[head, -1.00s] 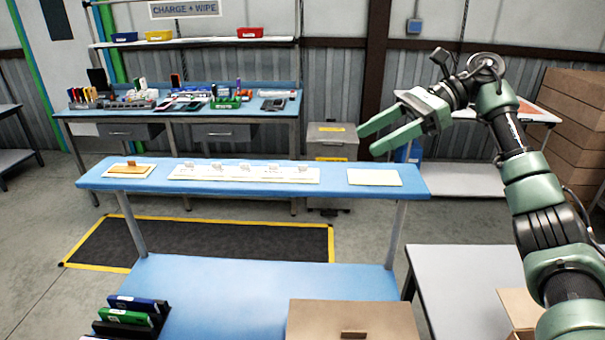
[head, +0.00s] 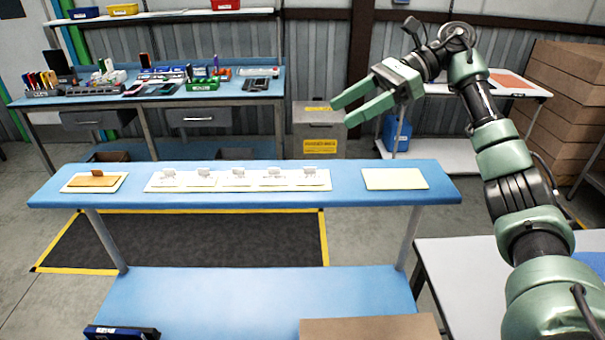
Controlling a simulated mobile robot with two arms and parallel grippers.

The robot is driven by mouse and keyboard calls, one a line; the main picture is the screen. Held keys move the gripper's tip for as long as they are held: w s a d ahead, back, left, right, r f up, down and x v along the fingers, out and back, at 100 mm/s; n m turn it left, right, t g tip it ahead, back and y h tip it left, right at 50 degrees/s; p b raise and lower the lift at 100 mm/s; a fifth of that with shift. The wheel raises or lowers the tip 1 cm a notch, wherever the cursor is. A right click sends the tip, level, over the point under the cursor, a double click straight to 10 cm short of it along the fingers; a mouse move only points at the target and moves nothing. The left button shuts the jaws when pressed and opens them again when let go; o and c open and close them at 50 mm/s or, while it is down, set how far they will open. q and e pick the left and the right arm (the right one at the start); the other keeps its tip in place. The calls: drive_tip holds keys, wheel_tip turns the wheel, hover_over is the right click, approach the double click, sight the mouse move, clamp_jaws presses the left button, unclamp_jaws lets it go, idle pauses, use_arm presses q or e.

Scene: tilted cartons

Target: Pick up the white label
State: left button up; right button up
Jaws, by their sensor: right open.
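Several small white labels, one of them the middle label (head: 239,173), stand on a long pale board (head: 158,187) on the narrow blue table (head: 345,195). I cannot tell which one the task means. A small brown piece stands on an orange-brown plate (head: 93,182) at the table's left end. A blank cream plate (head: 395,179) lies at the right end. My right gripper (head: 338,112) is open and empty, raised above and behind the table's right part, apart from the labels. My left gripper is not in view.
A workbench (head: 130,103) with phones, bins and tools stands behind. A grey cabinet (head: 318,132) is beside it. Stacked brown cartons (head: 563,100) stand at the right. A carton (head: 370,328) and a dark blue case (head: 120,333) are at the lower edge. The table's front strip is clear.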

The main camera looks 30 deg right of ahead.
wheel_tip(320, 180, down, 4)
drive_tip(key=s+b, duration=0.2)
drive_tip(key=b, duration=0.7)
approach(319, 177)
drive_tip(key=shift+w+a+r, duration=0.2)
drive_tip(key=shift+a+r, duration=0.05)
drive_tip(key=shift+a, duration=0.35)
drive_tip(key=shift+w+a+r, duration=0.2)
drive_tip(key=shift+w+a, duration=0.05)
drive_tip(key=shift+a, duration=0.35)
drive_tip(key=shift+f, duration=0.1)
drive_tip(key=p+x, duration=0.1)
drive_tip(key=x, duration=0.1)
drive_tip(key=p+x, duration=0.1)
drive_tip(key=x, duration=0.1)
drive_tip(key=p+x, duration=0.1)
drive_tip(key=x, duration=0.2)
drive_tip(key=shift+s+a+r, duration=0.15)
drive_tip(key=shift+s+r, duration=0.05)
drive_tip(key=shift+r, duration=0.1)
drive_tip(key=shift+w+a+f, duration=0.1)
drive_tip(key=shift+a+f, duration=0.15)
drive_tip(key=c, duration=1.2)
drive_tip(key=shift+f, duration=0.1)
clamp_jaws()
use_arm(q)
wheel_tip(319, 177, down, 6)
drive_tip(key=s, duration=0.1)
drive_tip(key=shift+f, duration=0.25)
